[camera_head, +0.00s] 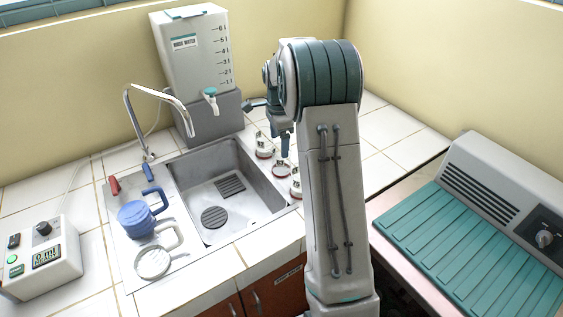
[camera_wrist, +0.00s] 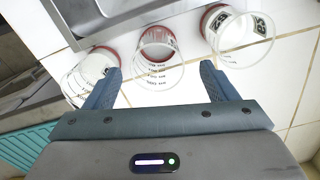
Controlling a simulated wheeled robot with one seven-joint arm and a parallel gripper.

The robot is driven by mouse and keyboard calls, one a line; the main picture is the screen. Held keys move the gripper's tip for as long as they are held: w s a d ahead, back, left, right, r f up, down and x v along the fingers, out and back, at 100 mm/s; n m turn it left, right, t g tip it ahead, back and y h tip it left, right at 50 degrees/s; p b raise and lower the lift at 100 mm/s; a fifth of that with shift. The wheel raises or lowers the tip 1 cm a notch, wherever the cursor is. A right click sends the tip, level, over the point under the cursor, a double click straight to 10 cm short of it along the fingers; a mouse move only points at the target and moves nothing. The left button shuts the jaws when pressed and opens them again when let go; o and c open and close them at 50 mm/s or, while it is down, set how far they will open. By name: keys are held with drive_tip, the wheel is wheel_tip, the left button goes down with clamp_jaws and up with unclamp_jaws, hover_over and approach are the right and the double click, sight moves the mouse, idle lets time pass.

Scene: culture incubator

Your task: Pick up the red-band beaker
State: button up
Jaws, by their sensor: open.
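Several clear beakers with red bands stand in a row on the white tiles to the right of the sink. In the wrist view there are three: a left beaker (camera_wrist: 88,75), a middle beaker (camera_wrist: 158,62) and a right beaker (camera_wrist: 240,38), each with a red band at its far end and printed marks. My gripper (camera_wrist: 160,70) is open and empty, and the middle beaker shows between its fingers. I cannot tell how far it is below them. In the head view my gripper (camera_head: 268,126) hangs above the row, near the far beaker (camera_head: 263,152); my arm hides part of the area.
The steel sink (camera_head: 230,190) with a tap (camera_head: 150,105) lies left of the beakers. A water tank (camera_head: 192,60) stands behind. A control box (camera_head: 40,258) is at left, a teal-topped unit (camera_head: 470,250) at right.

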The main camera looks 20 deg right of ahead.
sight(281, 161)
drive_tip(key=shift+s+d+f+p, duration=0.15)
drive_tip(key=shift+f+p, duration=0.15)
drive_tip(key=shift+f, duration=1.25)
drive_tip(key=shift+s+d+f+p, duration=0.1)
drive_tip(key=shift+f+p, duration=0.2)
drive_tip(key=shift+f, duration=1.25)
drive_tip(key=c, duration=1.1)
